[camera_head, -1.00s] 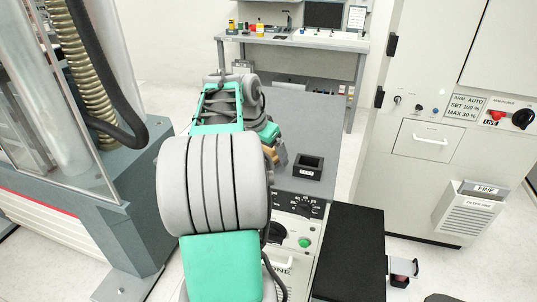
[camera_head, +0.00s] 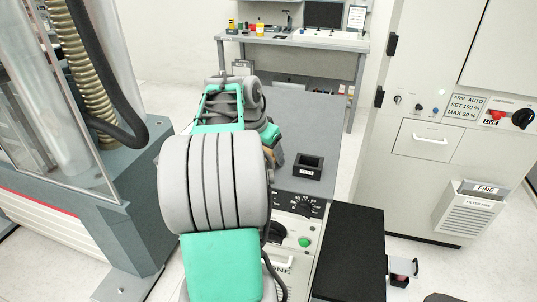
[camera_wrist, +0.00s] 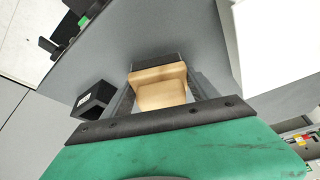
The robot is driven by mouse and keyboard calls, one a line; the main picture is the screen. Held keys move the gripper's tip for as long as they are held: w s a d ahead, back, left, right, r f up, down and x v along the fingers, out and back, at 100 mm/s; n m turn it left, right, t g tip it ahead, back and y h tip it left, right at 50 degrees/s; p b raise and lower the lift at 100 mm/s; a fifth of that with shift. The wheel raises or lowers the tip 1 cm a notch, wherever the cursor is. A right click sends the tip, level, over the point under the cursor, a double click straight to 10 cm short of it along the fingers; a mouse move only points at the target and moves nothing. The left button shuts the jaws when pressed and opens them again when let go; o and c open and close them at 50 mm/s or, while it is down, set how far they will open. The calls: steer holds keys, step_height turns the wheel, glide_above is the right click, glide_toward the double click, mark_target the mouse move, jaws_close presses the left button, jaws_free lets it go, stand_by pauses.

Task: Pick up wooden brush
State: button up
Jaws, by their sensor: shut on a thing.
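The wooden brush (camera_wrist: 160,86) is pale tan with a dark strip along its far edge. In the wrist view it sits between the two grey fingers of my gripper (camera_wrist: 161,92), which is shut on it. In the head view my arm hides most of the gripper and brush. Only a small tan patch shows beside the arm. I cannot tell whether the brush touches the grey bench top.
An open black box (camera_head: 308,166) stands on the grey bench (camera_head: 318,120), right of my gripper; the wrist view shows it too (camera_wrist: 92,100). A clear-walled machine (camera_head: 90,180) stands left. A white cabinet (camera_head: 430,140) stands right. A back bench (camera_head: 300,40) holds small items.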

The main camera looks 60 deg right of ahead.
steer(key=c, duration=0.4)
steer(key=shift+o, duration=0.2)
steer(key=shift+r, duration=0.15)
